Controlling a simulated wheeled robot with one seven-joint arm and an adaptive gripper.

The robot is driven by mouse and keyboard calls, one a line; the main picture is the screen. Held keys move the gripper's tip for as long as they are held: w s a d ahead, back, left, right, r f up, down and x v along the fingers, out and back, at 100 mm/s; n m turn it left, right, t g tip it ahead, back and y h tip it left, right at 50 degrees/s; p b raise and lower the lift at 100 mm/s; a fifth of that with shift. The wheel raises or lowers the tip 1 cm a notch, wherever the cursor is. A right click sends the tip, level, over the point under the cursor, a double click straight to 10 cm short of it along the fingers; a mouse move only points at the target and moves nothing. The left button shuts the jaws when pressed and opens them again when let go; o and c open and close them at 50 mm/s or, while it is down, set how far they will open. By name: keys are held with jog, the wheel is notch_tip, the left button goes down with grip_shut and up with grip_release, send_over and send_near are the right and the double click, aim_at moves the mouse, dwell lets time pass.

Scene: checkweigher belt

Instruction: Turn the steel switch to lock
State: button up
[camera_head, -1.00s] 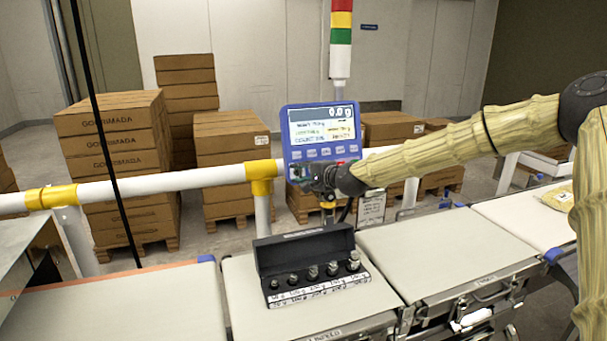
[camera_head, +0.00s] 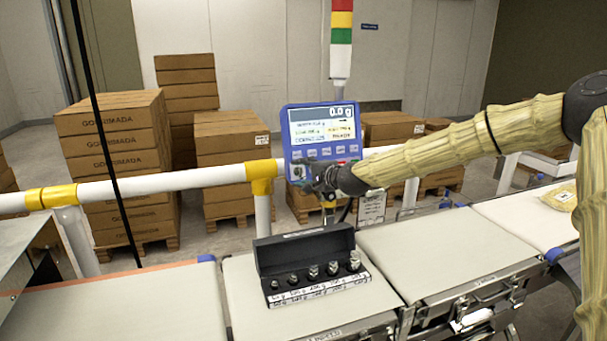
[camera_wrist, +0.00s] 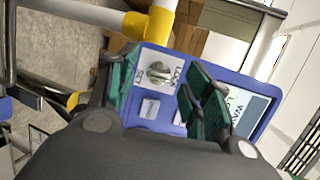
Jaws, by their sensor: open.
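The steel switch (camera_wrist: 159,73) is a round metal knob on a white label plate on the blue control box (camera_wrist: 220,85). In the wrist view the knob sits just beyond the space between my two green-lined fingers, with printed words at its sides. My gripper (camera_wrist: 155,92) is open in front of the box face; I cannot tell whether a finger touches the knob. In the head view my gripper (camera_head: 312,178) covers the lower left of the blue box (camera_head: 322,135), and the knob shows only in part there. The box screen reads about 0.0 g.
A white rail with yellow joints (camera_head: 170,182) runs behind. A signal tower (camera_head: 341,40) rises behind the box. Stacked cartons (camera_head: 115,150) stand farther back.

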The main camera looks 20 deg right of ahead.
jog(key=v, duration=1.1)
jog(key=shift+s, duration=0.3)
jog(key=shift+d, duration=0.15)
